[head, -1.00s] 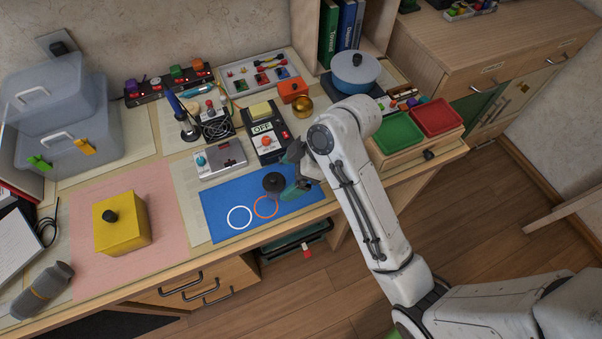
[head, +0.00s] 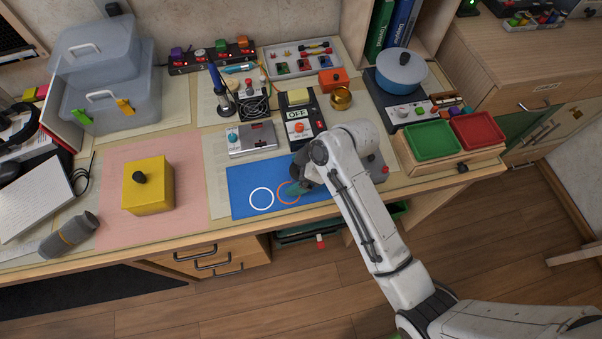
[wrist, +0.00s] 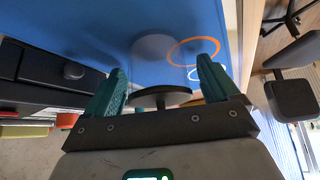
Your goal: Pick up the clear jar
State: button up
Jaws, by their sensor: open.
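The clear jar shows in the wrist view as a see-through cylinder (wrist: 160,55) with a dark round lid and a knob, on the blue mat (wrist: 90,30). In the head view my gripper and arm hide it; the blue mat (head: 243,186) shows around them. My gripper (wrist: 160,72) is open, with one teal finger on each side of the jar in the wrist view. I cannot tell whether the fingers touch it. In the head view my gripper (head: 300,184) is low over the mat, by the orange ring.
White (head: 261,199) and orange (head: 281,193) rings mark the mat. A yellow box (head: 148,188) stands left on a pink sheet. A black OFF panel (head: 303,125) and a grey device (head: 252,139) lie behind. Green (head: 432,141) and red (head: 477,131) trays are right.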

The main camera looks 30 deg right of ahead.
jog(key=shift+w+a+f, duration=0.1)
jog(key=shift+f, duration=0.05)
jog(key=c, duration=1.4)
